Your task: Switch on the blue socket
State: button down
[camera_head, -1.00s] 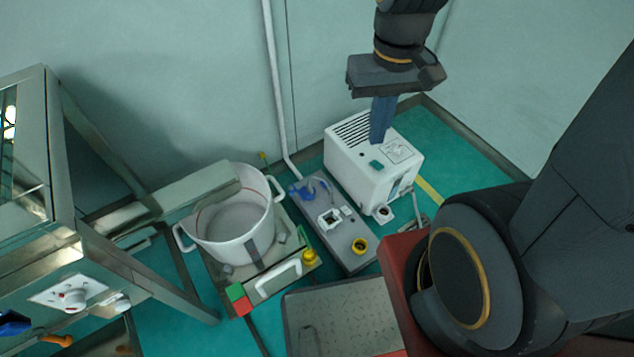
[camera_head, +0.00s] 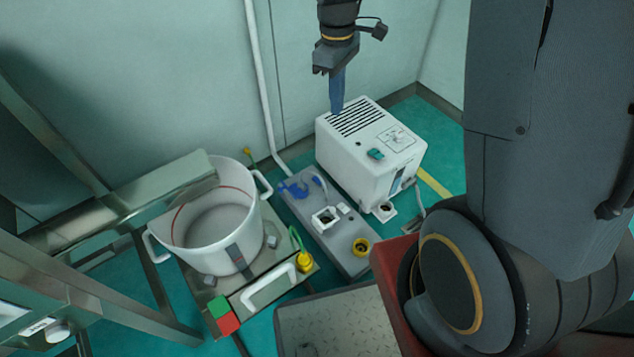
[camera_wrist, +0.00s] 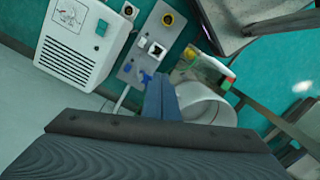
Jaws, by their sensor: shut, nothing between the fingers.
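The blue socket (camera_head: 295,188) is a small blue fitting at the far end of a low grey panel box (camera_head: 352,262), left of the white machine. It also shows in the wrist view (camera_wrist: 145,76), just past the fingertips and partly beside them. My gripper (camera_head: 336,112) points down, with its blue fingers together and empty. In the head view its tips appear over the back left edge of the white machine, apart from the blue socket. In the wrist view the closed fingers (camera_wrist: 160,84) point toward the panel. Any switch on the blue socket is too small to make out.
The panel also carries a white square socket (camera_head: 325,219) and a yellow round one (camera_head: 361,246). A white vented machine (camera_head: 366,172) stands to the right. A large white pot (camera_head: 188,235) on a metal stand is to the left. A wall pipe (camera_head: 257,90) runs behind.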

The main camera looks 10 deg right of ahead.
jog(key=w+f+n+b, duration=0.3)
jog(key=w+f+b, duration=0.3)
jog(key=f, duration=0.4)
jog(key=w+f+n+b, duration=0.4)
jog(key=w+f, duration=0.3)
jog(key=f, duration=0.3)
jog(key=n+g+b, duration=0.1)
jog(key=n+b, duration=0.5)
jog(key=b, duration=0.3)
send_over(319, 181)
jog(key=w+a, duration=0.1)
jog(key=w, duration=0.2)
notch_tip(319, 181, down, 19)
jog(key=shift+w+a+r+h, duration=0.1)
jog(key=shift+a+h, duration=0.1)
jog(key=shift+h, duration=0.2)
jog(key=s+f+b, duration=0.1)
jog(key=f, duration=0.3)
jog(key=f+b, duration=0.2)
jog(key=f, duration=0.3)
jog(key=s+d+f+b, duration=0.1)
jog(key=f+b, duration=0.1)
jog(key=f, duration=0.2)
jog(key=shift+s+d+f, duration=0.1)
jog(key=shift+s+f, duration=0.25)
